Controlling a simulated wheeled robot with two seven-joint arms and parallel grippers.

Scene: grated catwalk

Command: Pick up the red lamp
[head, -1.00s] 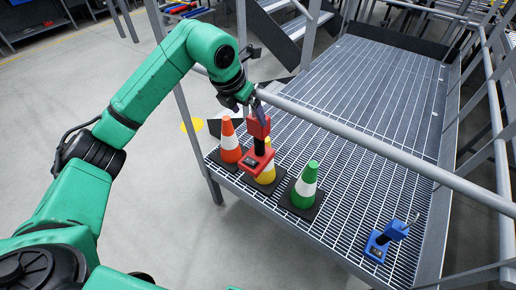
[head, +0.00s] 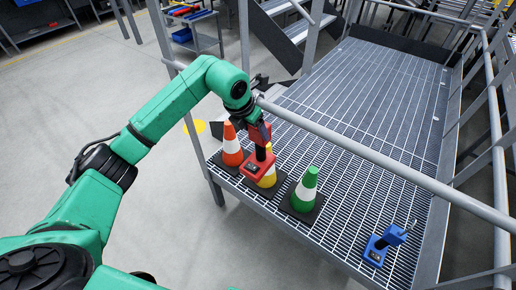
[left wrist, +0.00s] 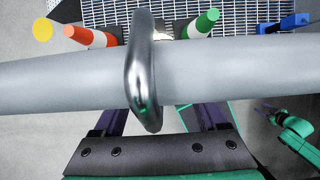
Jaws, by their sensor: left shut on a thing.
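The red lamp (head: 259,165) shows in the head view with a red base, a black stem and a red head. My left gripper (head: 261,127) is shut on its upper part from above. The lamp covers part of the yellow-and-white cone; I cannot tell whether its base touches anything. In the left wrist view a shiny metal loop (left wrist: 143,70) crosses a grey rail, and purple finger parts of the left gripper show below it; the fingertips are hidden. A small green arm with my right gripper (left wrist: 264,109) shows at the right of that view, too small to judge.
An orange cone (head: 232,143), a yellow cone (head: 270,176) and a green cone (head: 305,185) stand along the grating's near edge. A grey handrail (head: 370,151) crosses above the grating (head: 385,90). The far grating is clear.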

